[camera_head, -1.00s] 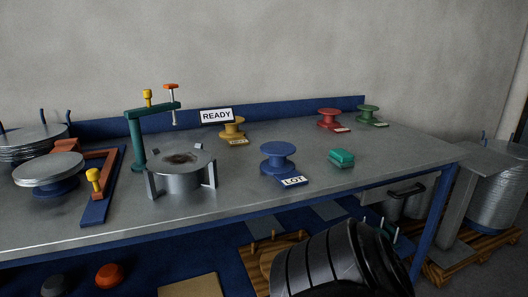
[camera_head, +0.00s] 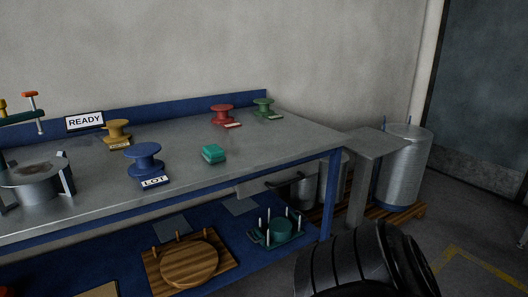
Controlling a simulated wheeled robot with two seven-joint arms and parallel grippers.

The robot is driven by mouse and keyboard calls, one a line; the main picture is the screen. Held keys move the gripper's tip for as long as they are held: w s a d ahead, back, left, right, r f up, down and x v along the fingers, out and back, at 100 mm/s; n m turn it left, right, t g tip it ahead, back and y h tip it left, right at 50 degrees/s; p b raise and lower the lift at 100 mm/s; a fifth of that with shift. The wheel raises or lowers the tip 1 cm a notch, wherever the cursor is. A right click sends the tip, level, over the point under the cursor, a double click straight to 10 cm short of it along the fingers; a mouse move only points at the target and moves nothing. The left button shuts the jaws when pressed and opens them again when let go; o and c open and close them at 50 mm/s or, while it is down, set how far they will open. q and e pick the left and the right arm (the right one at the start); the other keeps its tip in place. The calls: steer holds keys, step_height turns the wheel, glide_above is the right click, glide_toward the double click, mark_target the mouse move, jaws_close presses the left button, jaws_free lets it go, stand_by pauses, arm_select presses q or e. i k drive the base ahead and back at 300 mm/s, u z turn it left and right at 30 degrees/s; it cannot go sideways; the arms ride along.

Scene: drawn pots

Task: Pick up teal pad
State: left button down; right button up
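The teal pad (camera_head: 214,154) is a small block with rounded edges lying flat on the grey metal bench top (camera_head: 262,150). It sits to the right of the blue spool-shaped stand with the LOT tag (camera_head: 144,160), apart from it. Nothing covers or touches the pad from above. A black ribbed part, likely my own arm, shows at the bottom right, well apart from the pad. Neither of my grippers is in view.
A yellow stand (camera_head: 117,131), a red stand (camera_head: 222,113) and a green stand (camera_head: 263,106) stand farther back on the bench. A grey pedestal (camera_head: 370,150) adjoins the right end. The bench around the pad is clear.

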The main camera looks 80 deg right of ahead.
mark_target(213, 153)
steer(key=z, duration=1.65)
steer(key=i, duration=0.15)
steer(key=u, duration=0.05)
